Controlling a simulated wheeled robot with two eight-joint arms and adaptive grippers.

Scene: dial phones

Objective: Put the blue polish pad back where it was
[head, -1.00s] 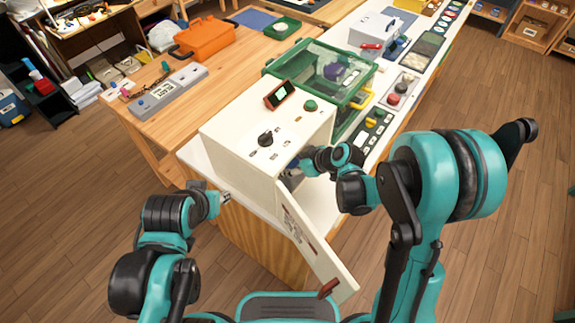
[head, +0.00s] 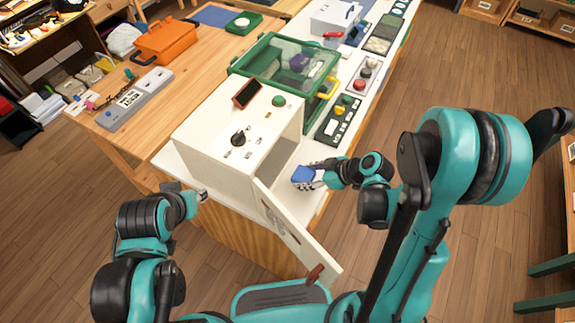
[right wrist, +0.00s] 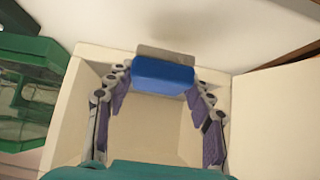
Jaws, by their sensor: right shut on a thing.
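The blue polish pad (head: 303,175) is held in my right gripper (head: 310,177), just outside the open front of the white box (head: 262,112). In the right wrist view the pad (right wrist: 163,72) sits between the two fingertips of the right gripper (right wrist: 163,78), with a greyish flat edge along its far side. The box's hinged door (head: 292,232) stands open toward me. My left gripper (head: 201,194) is beside the near left side of the box, apart from the pad; its jaws are too small to read.
A green clear-lidded case (head: 290,62) stands behind the box. A dark panel with coloured buttons (head: 340,115) lies on the white bench right of it. An orange toolbox (head: 167,41) and a grey strip device (head: 135,97) are on the wooden table.

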